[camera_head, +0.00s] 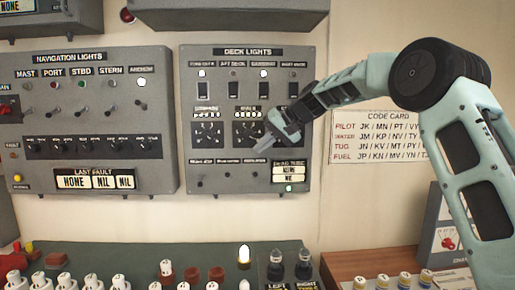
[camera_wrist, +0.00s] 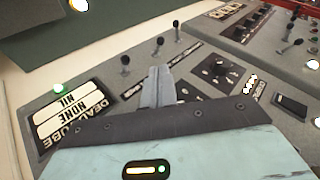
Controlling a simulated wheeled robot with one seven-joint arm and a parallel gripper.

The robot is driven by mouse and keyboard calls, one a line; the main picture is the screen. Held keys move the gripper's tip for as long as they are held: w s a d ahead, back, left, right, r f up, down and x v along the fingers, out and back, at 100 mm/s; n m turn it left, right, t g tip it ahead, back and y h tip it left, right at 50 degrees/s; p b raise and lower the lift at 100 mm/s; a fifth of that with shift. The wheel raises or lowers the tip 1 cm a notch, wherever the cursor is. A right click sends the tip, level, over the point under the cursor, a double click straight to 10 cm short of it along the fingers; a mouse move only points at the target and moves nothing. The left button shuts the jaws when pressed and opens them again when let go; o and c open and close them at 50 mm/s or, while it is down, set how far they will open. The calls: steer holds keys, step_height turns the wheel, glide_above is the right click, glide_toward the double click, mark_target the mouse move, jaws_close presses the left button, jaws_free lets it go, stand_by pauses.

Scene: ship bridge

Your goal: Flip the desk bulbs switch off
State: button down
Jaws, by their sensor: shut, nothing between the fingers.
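The grey panel headed DECK LIGHTS (camera_head: 190,120) is on the wall in the head view. Its bottom row has three small toggles: left (camera_head: 200,181), middle (camera_head: 228,175) and right (camera_head: 256,174). Their labels are too small to read surely, so I cannot tell which is the desk bulbs switch. In the wrist view dark-tipped toggles (camera_wrist: 124,62) stand beyond my fingertips. My gripper (camera_head: 268,143) is shut and empty, in front of the panel's lower right, above the right toggle. Its fingers (camera_wrist: 158,78) appear apart from the toggles.
A display plate (camera_head: 289,174) is at the panel's lower right. The navigation lights panel (camera_head: 90,160) is at the left. A code card (camera_head: 378,138) is on the wall at the right. The wall between panels and console is clear.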

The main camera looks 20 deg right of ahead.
mark_target(228, 175)
steer(key=p+x, duration=0.4)
steer(key=x, duration=0.7)
steer(key=shift+a+f+p, duration=0.2)
steer(key=shift+f+p, duration=0.05)
steer(key=shift+p, duration=0.05)
steer(key=shift+f+b, duration=0.15)
steer(key=shift+b, duration=0.2)
steer(key=shift+f+b, duration=0.15)
steer(key=shift+b, duration=0.65)
